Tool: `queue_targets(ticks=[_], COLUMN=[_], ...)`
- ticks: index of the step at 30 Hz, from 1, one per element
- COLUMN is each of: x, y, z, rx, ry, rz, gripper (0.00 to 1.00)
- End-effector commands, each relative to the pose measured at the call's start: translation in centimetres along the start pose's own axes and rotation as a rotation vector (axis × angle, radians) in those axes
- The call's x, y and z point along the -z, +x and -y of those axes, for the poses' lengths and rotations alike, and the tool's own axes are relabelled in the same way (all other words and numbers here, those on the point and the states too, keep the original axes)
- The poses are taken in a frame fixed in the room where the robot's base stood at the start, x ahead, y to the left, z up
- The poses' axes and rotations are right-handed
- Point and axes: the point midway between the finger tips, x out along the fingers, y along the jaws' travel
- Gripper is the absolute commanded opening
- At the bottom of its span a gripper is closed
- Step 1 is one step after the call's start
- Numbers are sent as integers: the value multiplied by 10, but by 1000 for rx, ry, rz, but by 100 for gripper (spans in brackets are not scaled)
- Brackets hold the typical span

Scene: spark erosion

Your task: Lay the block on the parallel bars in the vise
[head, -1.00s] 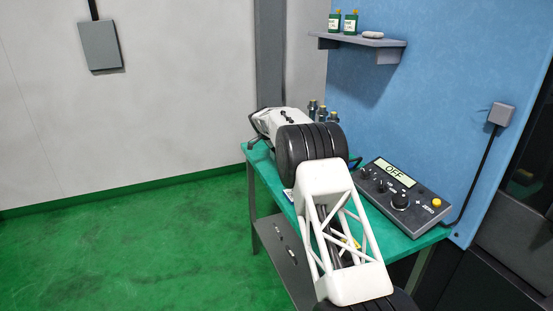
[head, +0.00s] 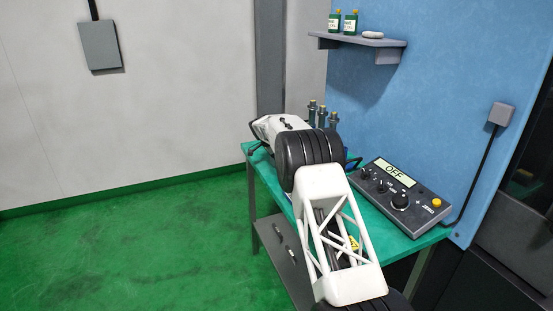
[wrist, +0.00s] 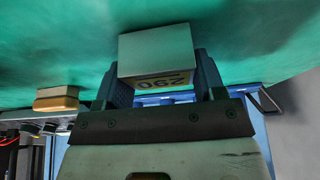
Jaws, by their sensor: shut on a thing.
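A pale grey block (wrist: 156,50) shows in the wrist view, with dark digits on a tan face. My gripper (wrist: 160,78) is shut on it, with one blue finger on each side. The green bench top (wrist: 50,45) fills the background behind the block; I cannot tell whether the block touches it. In the head view my arm hides the gripper and block. I make out no vise or parallel bars in either view.
A control box (head: 402,197) reading OFF stands on the bench's right side. Small bottles (head: 321,115) stand behind my arm. In the wrist view, a small tan-and-white object (wrist: 57,98) is at left and a blue edge (wrist: 250,90) lies behind the gripper.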

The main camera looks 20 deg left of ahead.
Motion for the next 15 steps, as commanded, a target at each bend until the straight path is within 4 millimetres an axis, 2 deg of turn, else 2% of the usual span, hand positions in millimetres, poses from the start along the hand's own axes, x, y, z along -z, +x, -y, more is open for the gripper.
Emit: queue_targets(ticks=[11,12,15], x=[-1,-1,-1], y=[2,3,2], z=[0,0,0], rx=[1,0,0], ry=[0,0,0], rz=[0,0,0], gripper=[26,65,80])
